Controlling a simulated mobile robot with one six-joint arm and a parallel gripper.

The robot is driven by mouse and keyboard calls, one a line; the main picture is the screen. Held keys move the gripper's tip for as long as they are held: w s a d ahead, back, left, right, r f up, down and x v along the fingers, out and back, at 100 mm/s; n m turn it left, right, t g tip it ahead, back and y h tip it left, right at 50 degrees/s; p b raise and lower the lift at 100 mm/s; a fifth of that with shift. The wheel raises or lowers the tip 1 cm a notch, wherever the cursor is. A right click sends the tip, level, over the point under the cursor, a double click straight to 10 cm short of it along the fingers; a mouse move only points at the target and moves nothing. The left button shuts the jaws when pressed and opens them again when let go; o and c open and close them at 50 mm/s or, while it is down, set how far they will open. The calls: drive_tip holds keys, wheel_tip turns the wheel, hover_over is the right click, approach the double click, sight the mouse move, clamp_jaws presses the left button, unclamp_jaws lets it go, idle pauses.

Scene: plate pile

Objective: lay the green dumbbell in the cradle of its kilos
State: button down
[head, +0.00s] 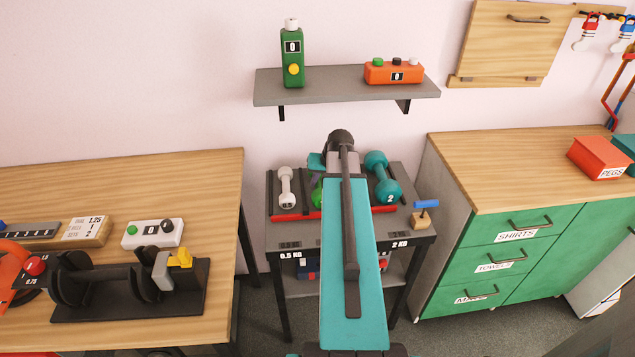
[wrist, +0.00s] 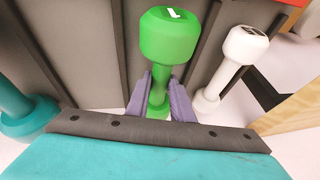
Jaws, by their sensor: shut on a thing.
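The green dumbbell (wrist: 170,38), marked 1, is in the wrist view with its handle between the fingers of my gripper (wrist: 160,88), which is shut on it. In the head view only a sliver of the green dumbbell (head: 317,195) shows left of my arm. It lies between dark dividers of the dumbbell rack (head: 285,232), in the middle lane between the white and teal dumbbells. Whether it rests on the rack or hangs just above is unclear. The rack's front labels read 0.5 KG at left and 2 KG at right; my arm hides the middle one.
A white dumbbell (head: 287,188) marked 0.5 lies in the left lane, a teal dumbbell (head: 383,178) marked 2 in the right. A small block with a blue handle (head: 425,214) stands at the rack's right corner. A wooden table (head: 200,180) and a green-drawered cabinet (head: 500,170) flank the rack.

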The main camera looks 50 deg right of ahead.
drive_tip(key=c, duration=1.6)
unclamp_jaws()
drive_tip(key=shift+o, duration=0.2)
drive_tip(key=shift+r, duration=0.1)
drive_tip(key=b+v, duration=0.1)
drive_tip(key=v, duration=1.1)
drive_tip(key=shift+a, duration=0.1)
